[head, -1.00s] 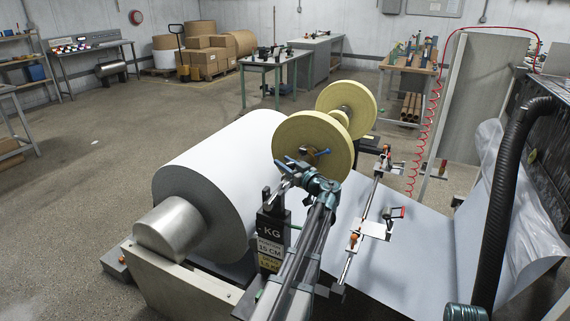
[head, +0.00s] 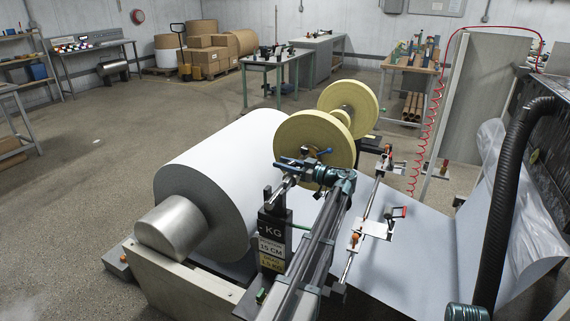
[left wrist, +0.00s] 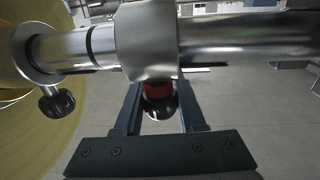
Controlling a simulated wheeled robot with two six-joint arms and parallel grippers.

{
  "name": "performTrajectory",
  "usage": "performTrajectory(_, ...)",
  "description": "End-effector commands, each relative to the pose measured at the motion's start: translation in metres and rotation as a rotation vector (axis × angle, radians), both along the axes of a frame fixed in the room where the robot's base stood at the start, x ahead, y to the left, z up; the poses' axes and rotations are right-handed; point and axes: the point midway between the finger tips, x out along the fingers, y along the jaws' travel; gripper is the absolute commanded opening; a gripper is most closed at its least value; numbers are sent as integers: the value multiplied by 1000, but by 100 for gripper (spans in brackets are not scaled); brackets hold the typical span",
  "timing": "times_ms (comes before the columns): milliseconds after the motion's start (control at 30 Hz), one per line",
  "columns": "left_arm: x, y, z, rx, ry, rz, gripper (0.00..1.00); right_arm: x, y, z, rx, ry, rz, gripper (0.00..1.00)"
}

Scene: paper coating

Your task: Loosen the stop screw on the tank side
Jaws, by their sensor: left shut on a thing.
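My left gripper (left wrist: 159,100) is shut on a black round knob (left wrist: 160,108) with a red band, in the left wrist view. This screw hangs under a wide metal collar (left wrist: 146,40) on a steel shaft (left wrist: 245,34). A second black knob (left wrist: 57,103) sticks out from a ring at the left, beside the yellow roll face (left wrist: 30,140). In the head view my left gripper (head: 285,166) is in front of the near yellow roll (head: 298,133); the knob is hidden there. My right gripper is not in view.
A large white paper roll (head: 225,165) lies left of my arm. A black KG weight post (head: 272,235) stands close beside the arm. A rail with clamps (head: 374,229) runs on the right, over a paper sheet (head: 420,250). A black hose (head: 497,200) rises farther right.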

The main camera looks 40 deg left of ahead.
Motion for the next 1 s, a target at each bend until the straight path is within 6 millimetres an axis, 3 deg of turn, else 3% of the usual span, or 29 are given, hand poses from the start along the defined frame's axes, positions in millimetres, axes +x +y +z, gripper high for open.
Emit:
performTrajectory(300, -2, -1, 0, 0, 0, 94, 0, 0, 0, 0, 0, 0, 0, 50)
performTrajectory(767, -3, -1, 0, 0, 0, 106, 0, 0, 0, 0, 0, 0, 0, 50)
performTrajectory(800, -3, -1, 0, 0, 0, 106, 46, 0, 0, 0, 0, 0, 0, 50)
performTrajectory(933, -3, -1, 0, 0, 0, 106, 69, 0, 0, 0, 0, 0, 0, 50)
performTrajectory(1000, -3, -1, 0, 0, 0, 105, 69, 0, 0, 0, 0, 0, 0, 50)
